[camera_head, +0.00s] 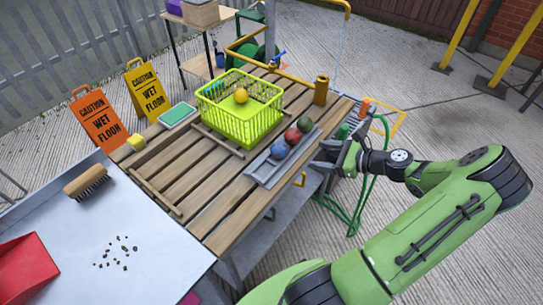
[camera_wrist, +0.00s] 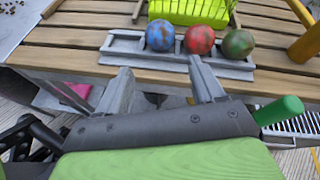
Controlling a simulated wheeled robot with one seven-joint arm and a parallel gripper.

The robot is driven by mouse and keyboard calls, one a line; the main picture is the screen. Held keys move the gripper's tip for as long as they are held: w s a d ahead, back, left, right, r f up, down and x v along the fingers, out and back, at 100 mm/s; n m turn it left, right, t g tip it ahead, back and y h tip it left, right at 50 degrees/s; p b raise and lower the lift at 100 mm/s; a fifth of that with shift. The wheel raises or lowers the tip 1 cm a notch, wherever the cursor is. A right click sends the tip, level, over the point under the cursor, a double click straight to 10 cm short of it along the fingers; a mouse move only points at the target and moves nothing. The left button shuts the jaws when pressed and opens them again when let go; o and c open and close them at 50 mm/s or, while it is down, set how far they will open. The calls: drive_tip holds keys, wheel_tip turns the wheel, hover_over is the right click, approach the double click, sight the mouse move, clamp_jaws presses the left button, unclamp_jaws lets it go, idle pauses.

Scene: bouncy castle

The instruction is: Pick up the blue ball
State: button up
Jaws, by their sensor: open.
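In the wrist view the blue ball (camera_wrist: 160,36) is the leftmost of three balls in the tray (camera_wrist: 128,45). My gripper (camera_head: 326,157) is at the table's right edge, beside the tray and apart from the balls. In the wrist view my gripper (camera_wrist: 158,78) has its two fingers spread and nothing between them. The fingertips point toward the tray, with the blue ball ahead, between their lines.
A red ball (camera_head: 293,135) and a green ball (camera_head: 305,123) share the tray. A yellow-green basket (camera_head: 243,128) holding an orange ball (camera_head: 241,96) stands behind. A yellow post (camera_head: 321,90) stands farther back. A green-handled thing (camera_wrist: 280,110) is right of my gripper. The front-left slats are clear.

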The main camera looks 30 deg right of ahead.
sight(287, 151)
drive_tip(key=b+x, duration=0.4)
drive_tip(key=x, duration=0.9)
drive_tip(key=shift+f, duration=0.1)
drive_tip(key=shift+c, duration=0.2)
drive_tip(key=c, duration=0.6)
